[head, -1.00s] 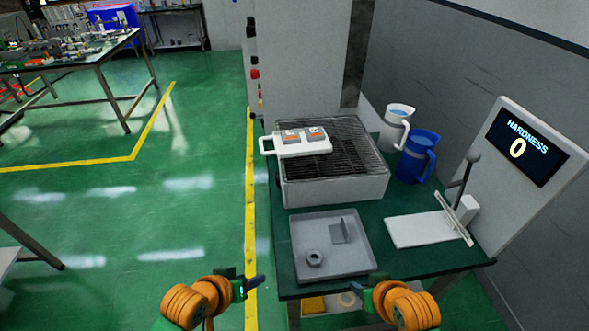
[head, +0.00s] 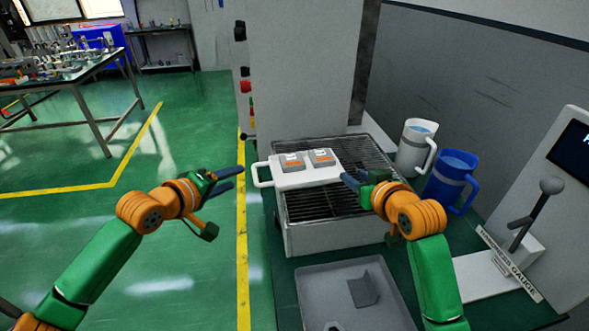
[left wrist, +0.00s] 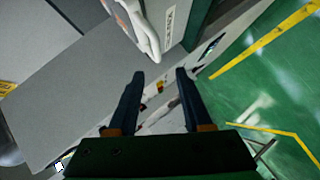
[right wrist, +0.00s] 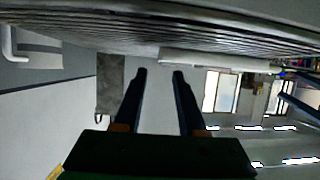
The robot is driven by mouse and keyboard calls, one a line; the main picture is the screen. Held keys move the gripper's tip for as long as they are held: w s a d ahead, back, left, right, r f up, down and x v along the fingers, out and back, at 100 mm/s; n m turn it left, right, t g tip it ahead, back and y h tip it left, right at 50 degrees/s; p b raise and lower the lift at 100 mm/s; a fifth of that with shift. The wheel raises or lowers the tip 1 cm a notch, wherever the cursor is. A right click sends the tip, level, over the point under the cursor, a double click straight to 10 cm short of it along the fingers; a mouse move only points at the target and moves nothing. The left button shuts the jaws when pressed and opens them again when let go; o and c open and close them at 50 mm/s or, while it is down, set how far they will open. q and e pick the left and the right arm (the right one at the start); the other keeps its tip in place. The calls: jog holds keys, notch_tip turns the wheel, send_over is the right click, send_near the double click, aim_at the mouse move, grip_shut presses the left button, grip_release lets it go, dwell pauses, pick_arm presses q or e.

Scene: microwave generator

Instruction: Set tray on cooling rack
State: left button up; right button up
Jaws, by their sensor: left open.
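The white tray (head: 292,179) carries two grey blocks with orange marks. It lies over the left part of the cooling rack (head: 318,205), a pale box topped with dark wire bars. The tray's left handle (head: 262,174) sticks out past the rack's left side. My left gripper (head: 240,178) is open and empty, just left of that handle. My right gripper (head: 352,185) is at the tray's right end, over the rack; its fingers (right wrist: 158,75) show apart and empty in the right wrist view. The rack's bars (right wrist: 170,30) cross the top of that view. The tray's right handle is hidden.
A white jug (head: 415,148) and a blue jug (head: 452,180) stand right of the rack. A grey tray (head: 330,300) lies in front of it. A hardness gauge (head: 520,250) is at the right. A tall white cabinet (head: 305,70) stands behind.

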aim_at(342, 168)
jog(key=shift+w, duration=0.2)
jog(key=shift+s+r, duration=0.15)
jog(key=shift+s, duration=0.15)
jog(key=x, duration=0.7)
pick_arm(q)
jog(key=x, duration=0.6)
jog(key=shift+w+d, duration=0.25)
jog(key=shift+w, duration=0.1)
jog(key=c, duration=0.4)
pick_arm(e)
jog(key=c, duration=0.4)
pick_arm(q)
grip_shut()
pick_arm(e)
grip_shut()
